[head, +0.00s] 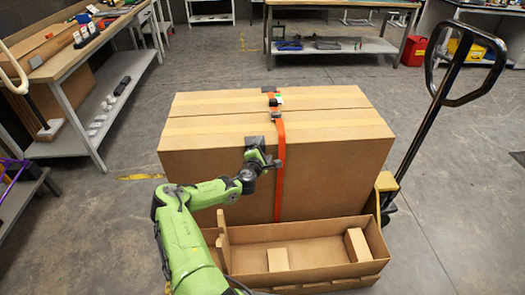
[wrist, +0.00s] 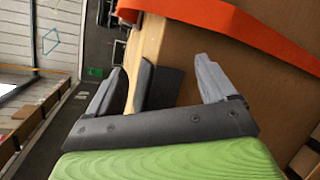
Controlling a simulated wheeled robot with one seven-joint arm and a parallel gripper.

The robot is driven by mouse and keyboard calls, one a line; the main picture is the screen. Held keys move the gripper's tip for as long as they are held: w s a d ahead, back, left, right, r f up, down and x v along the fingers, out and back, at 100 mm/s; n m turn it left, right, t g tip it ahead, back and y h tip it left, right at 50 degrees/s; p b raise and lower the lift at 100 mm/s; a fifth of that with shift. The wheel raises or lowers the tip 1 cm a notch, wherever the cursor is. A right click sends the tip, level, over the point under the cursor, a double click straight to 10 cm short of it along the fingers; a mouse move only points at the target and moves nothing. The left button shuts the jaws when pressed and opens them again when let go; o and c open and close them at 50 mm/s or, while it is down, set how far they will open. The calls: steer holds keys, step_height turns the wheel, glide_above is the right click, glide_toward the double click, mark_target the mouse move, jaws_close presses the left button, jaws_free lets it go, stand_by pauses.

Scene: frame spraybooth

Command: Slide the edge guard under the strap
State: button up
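The edge guard (head: 255,142) is a dark angled piece on the top front edge of a large carton (head: 330,165), just left of the orange strap (head: 280,170). The strap runs over the carton's top and down its front. My gripper (head: 268,160) is at that edge by the guard, partly covering it in the head view. In the wrist view my gripper (wrist: 160,88) has its fingers wide apart. The edge guard (wrist: 160,86) shows between them, with gaps to both fingers. The orange strap (wrist: 235,25) passes beyond the fingertips, apart from the guard.
A dark buckle (head: 276,103) sits on the strap on top. A low open cardboard tray (head: 320,275) with small blocks stands before the carton. A pallet jack handle (head: 437,110) rises at right. A workbench (head: 75,60) stands at left; floor between is clear.

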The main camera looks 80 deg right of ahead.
steer(key=v, duration=1.5)
steer(key=shift+a, duration=0.4)
steer(key=shift+r, duration=0.1)
